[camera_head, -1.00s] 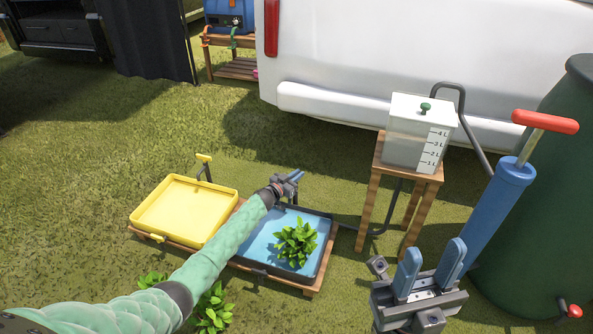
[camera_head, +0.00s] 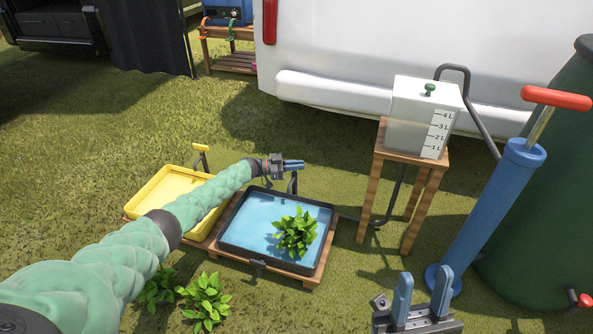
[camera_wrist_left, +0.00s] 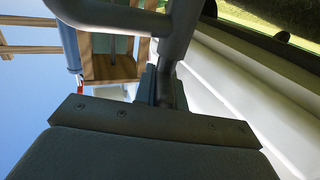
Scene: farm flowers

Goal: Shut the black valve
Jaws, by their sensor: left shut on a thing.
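The black tray (camera_head: 228,240) holds blue water and a leafy plant (camera_head: 296,233). The black valve (camera_head: 293,185) stands on a pipe at its back edge; its upper part is hidden by my left gripper (camera_head: 293,165). That gripper reaches in from the left over the back of the tray, with its blue fingers shut on the valve. In the left wrist view, a dark grey valve bar (camera_wrist_left: 181,35) runs between the fingers of the gripper (camera_wrist_left: 160,88). My right gripper (camera_head: 422,297) is open and empty at the bottom, right of the tray.
A yellow tray (camera_head: 150,201) with its yellow-handled valve (camera_head: 200,148) is to the left. A water tank (camera_head: 405,115) on a wooden stand (camera_head: 411,158), a blue pump (camera_head: 493,205) and a green barrel (camera_head: 545,200) are to the right. Leafy plants (camera_head: 206,300) grow in front.

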